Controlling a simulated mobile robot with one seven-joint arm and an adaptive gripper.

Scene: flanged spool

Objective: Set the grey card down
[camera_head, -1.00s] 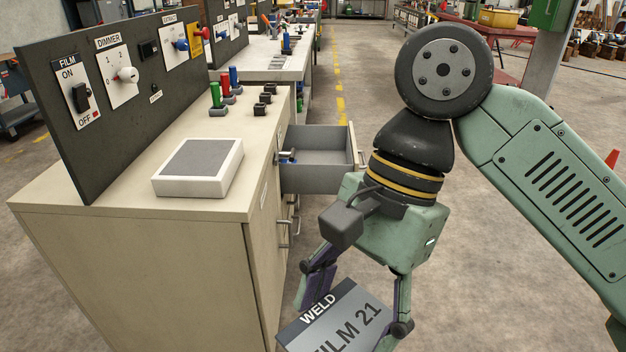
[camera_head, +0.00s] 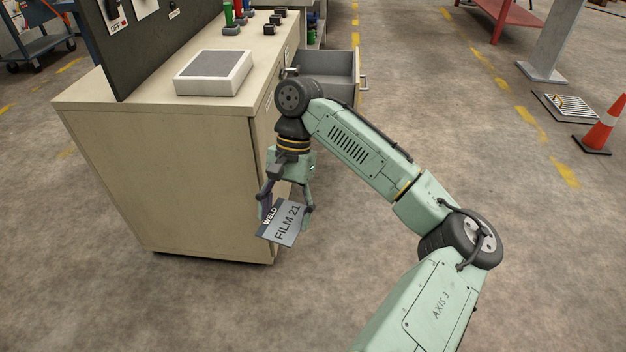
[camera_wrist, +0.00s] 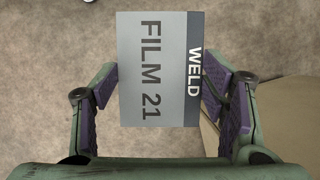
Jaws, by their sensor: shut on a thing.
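The grey card (camera_head: 286,224) has a dark strip lettered "WELD" and the words "FILM 21". My gripper (camera_head: 287,208) is shut on it by its two opposite edges, beside the right side of the cream cabinet and below its top. In the wrist view the card (camera_wrist: 155,70) sits between the purple finger pads of my gripper (camera_wrist: 160,88), over the concrete floor. The card's underside is hidden.
The cream cabinet (camera_head: 190,185) carries a white-framed box (camera_head: 213,73) with a dark top and several small coloured items. A grey drawer (camera_head: 328,70) stands open on its right side. A traffic cone (camera_head: 603,125) stands far right. The floor between is clear.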

